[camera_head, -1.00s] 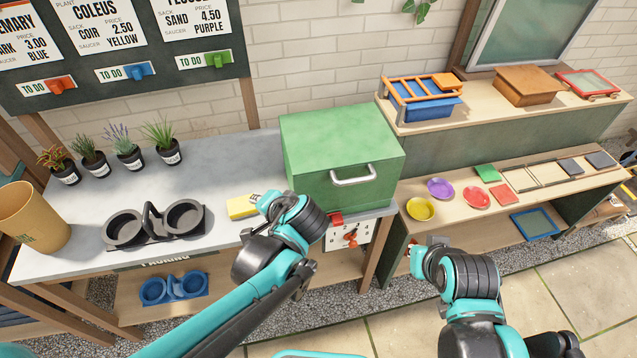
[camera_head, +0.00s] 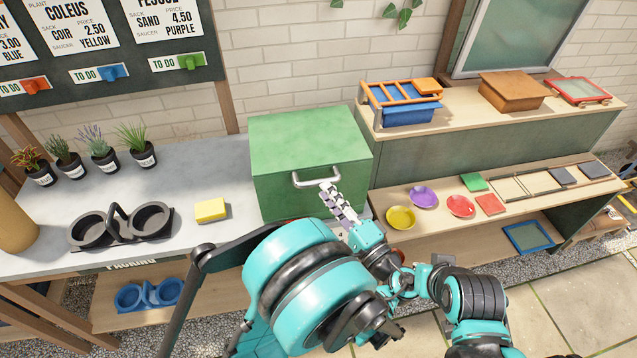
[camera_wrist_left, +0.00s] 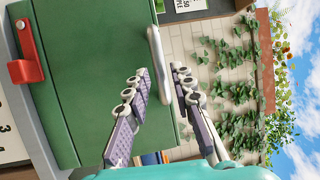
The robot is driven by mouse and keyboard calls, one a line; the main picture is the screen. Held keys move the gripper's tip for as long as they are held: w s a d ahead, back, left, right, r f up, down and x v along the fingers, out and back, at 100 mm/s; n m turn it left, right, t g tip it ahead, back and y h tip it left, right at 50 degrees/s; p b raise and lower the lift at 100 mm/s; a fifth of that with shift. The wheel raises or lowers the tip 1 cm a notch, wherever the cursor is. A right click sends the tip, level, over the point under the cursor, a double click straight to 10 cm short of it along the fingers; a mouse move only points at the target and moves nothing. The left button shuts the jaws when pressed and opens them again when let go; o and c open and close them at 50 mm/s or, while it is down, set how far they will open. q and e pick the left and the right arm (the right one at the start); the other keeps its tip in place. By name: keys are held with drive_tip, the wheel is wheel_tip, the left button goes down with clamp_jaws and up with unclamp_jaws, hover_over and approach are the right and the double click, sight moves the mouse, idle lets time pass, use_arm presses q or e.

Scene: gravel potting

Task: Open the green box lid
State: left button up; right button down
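The green box (camera_head: 300,150) stands on the right end of the grey bench top, its lid down. Its silver bar handle (camera_head: 316,179) is on the front face; it also shows in the left wrist view (camera_wrist_left: 156,55). My left gripper (camera_head: 328,187) is at the right part of the handle. In the left wrist view its two fingers (camera_wrist_left: 160,76) are apart, one on each side of the bar; contact is unclear. My left arm hides the lower right front of the box. Only part of my right arm shows at lower right; its fingers are not visible.
A yellow sponge-like block (camera_head: 211,210) and a black double cup holder (camera_head: 120,226) are left of the box. Several potted plants (camera_head: 100,160) stand at the back left. The right shelf holds an orange-and-blue rack (camera_head: 405,110) and several coloured saucers (camera_head: 424,196).

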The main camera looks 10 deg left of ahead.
sight(317, 181)
use_arm(q)
drive_tip(key=x, duration=0.5)
drive_tip(key=shift+b, duration=0.35)
drive_tip(key=shift+s, duration=0.1)
clamp_jaws()
